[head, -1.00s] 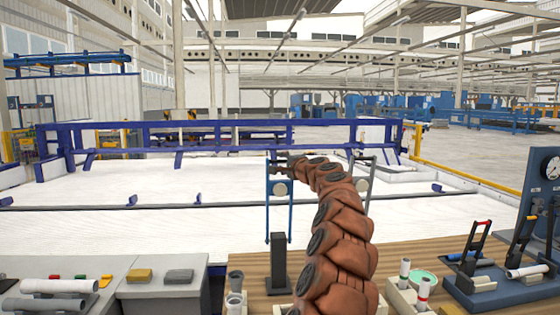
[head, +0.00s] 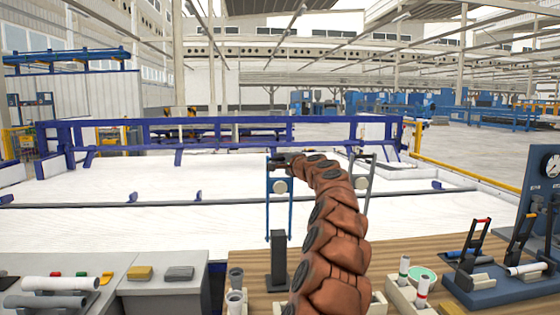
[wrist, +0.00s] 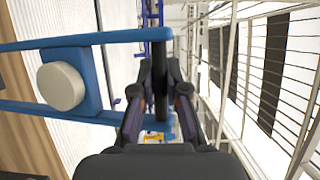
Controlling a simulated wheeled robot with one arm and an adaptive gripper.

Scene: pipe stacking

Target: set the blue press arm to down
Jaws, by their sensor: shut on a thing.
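The blue press arm (head: 268,208) stands upright at the back of the wooden bench, with a pale round pad between its two rails. In the wrist view the blue arm (wrist: 110,37) crosses from the left, with the pad (wrist: 60,86) beside it. My gripper (wrist: 160,85) is shut on the dark bar at the end of the blue press arm. In the head view my gripper (head: 278,160) is at the arm's top end, partly hidden by my brown arm. The blue arm's lower end is partly behind a black post (head: 278,260).
A second, grey upright arm (head: 367,175) stands just right, partly behind my arm. Holders with pipes (head: 421,288), toggle clamps (head: 470,255) and a gauge panel (head: 545,200) are at the right. Grey cups (head: 236,278) stand left of the post.

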